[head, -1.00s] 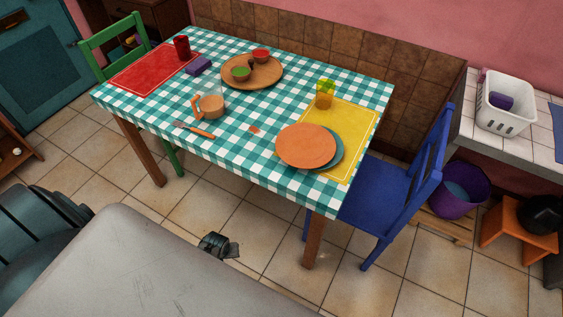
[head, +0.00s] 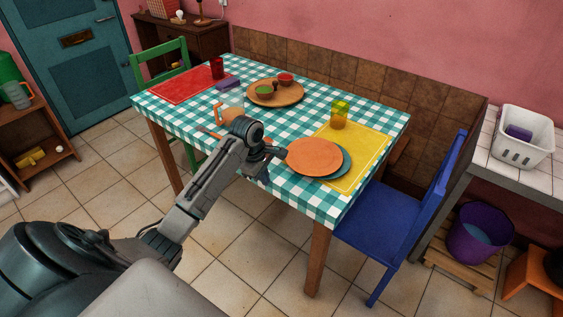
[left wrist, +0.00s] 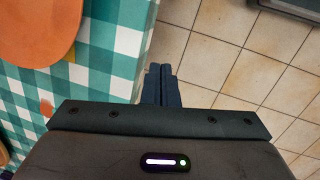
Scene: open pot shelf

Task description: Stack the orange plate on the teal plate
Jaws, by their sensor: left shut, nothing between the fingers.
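The orange plate (head: 314,154) lies on top of the teal plate (head: 345,164), offset to the left, so only a crescent of the teal plate shows at the right. Both are at the table's near right, partly over the yellow placemat. The orange plate also shows at the upper left of the left wrist view (left wrist: 38,28). My left gripper (head: 272,158) is at the table's near edge, left of the orange plate and apart from it. In the left wrist view its fingers (left wrist: 161,80) are together and empty, over the floor beside the table. My right gripper is not in view.
The checked table (head: 290,125) also holds a yellow placemat (head: 366,146), a yellow glass (head: 339,115), a wooden tray (head: 290,98) with bowls, and a jug (head: 231,107) close behind my left arm. A blue chair (head: 395,215) stands at the right end.

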